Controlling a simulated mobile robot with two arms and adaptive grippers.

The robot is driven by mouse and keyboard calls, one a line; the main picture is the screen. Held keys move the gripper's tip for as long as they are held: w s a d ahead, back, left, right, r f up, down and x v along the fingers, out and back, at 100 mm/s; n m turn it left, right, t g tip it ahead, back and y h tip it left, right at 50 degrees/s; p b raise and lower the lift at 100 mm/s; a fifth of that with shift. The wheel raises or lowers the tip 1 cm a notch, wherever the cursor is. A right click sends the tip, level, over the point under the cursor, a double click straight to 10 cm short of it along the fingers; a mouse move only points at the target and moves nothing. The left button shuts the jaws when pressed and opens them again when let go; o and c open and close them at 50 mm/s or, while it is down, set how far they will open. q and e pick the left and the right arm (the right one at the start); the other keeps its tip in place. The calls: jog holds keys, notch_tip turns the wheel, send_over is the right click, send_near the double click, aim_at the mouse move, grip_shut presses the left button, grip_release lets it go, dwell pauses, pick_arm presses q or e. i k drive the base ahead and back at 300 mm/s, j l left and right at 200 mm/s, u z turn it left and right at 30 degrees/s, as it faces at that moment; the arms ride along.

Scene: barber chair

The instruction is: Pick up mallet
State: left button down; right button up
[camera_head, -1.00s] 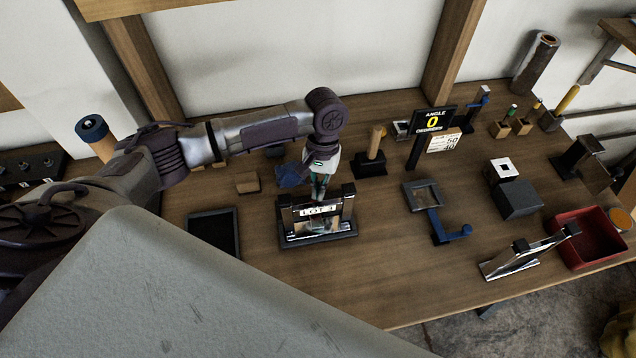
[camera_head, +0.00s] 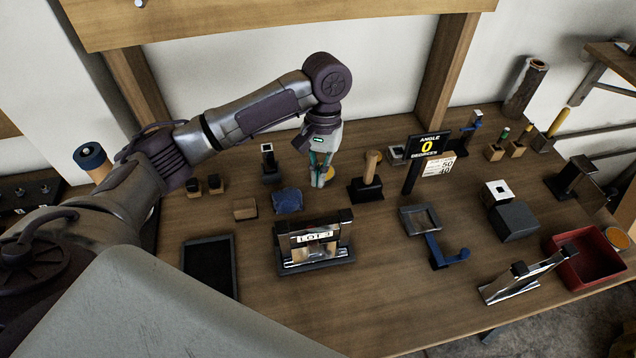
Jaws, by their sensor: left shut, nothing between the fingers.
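What looks like the mallet (camera_head: 366,188) stands on the bench with its dark block head down and its wooden handle pointing up, tilted slightly. My left gripper (camera_head: 317,184) points down with its fingers shut and empty. It is just left of the mallet, apart from it, behind the LOT stand. Its exact height above the bench is hard to tell. My right gripper is not in view.
A shiny LOT stand (camera_head: 314,246) is in front of the gripper. A crumpled blue item (camera_head: 287,200) and a wooden block (camera_head: 245,209) lie to its left. The angle sign (camera_head: 426,147) stands right of the mallet. A red bin (camera_head: 578,265) sits at the far right. Bare bench lies front centre.

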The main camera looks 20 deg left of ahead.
aim_at(368, 185)
jog(key=k+l, duration=0.3)
jog(key=k, duration=0.15)
jog(key=k+l, duration=0.3)
jog(key=k, duration=0.15)
jog(key=k+l, duration=0.25)
jog(key=k, duration=0.25)
